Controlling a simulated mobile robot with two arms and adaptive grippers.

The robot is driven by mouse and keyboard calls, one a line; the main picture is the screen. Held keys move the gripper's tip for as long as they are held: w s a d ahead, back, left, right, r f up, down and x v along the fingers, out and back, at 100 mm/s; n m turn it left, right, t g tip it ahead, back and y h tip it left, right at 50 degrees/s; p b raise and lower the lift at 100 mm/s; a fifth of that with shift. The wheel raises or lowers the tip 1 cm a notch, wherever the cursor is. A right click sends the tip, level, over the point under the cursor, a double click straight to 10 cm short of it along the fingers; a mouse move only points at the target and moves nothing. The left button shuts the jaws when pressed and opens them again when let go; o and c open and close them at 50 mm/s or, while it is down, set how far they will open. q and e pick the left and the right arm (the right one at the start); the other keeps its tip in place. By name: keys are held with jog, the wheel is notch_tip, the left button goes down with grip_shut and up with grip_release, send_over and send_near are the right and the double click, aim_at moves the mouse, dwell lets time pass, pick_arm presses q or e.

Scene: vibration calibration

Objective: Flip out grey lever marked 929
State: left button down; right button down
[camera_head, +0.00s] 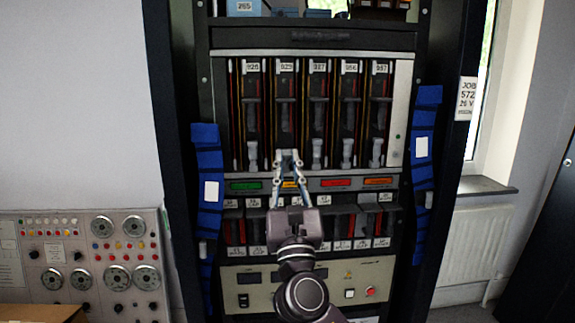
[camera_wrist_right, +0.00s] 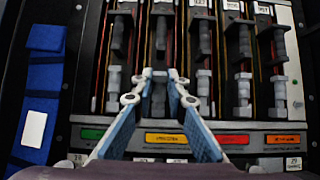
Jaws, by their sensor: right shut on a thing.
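A row of grey levers stands in tall dark slots with white number labels on top. The second slot from the left in the head view carries a label that looks like 929 (camera_head: 287,67). Its grey lever (camera_head: 285,118) is upright, with its lower end hidden by my gripper. My right gripper (camera_head: 288,153) reaches up from below and is shut on the lower end of this lever. In the right wrist view the fingertips (camera_wrist_right: 158,73) close around the lever's lower handle (camera_wrist_right: 159,95). My left gripper is not in view.
Neighbouring grey levers (camera_head: 317,152) stand close on both sides. A strip with green (camera_head: 246,185), red (camera_head: 335,183) and orange labels runs below the slots. Blue straps (camera_head: 208,165) hang on both sides of the rack. A panel with dials (camera_head: 82,255) is at lower left.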

jog(key=c, duration=1.9)
grip_release()
jog(key=shift+w, duration=0.15)
jog(key=v, duration=1.2)
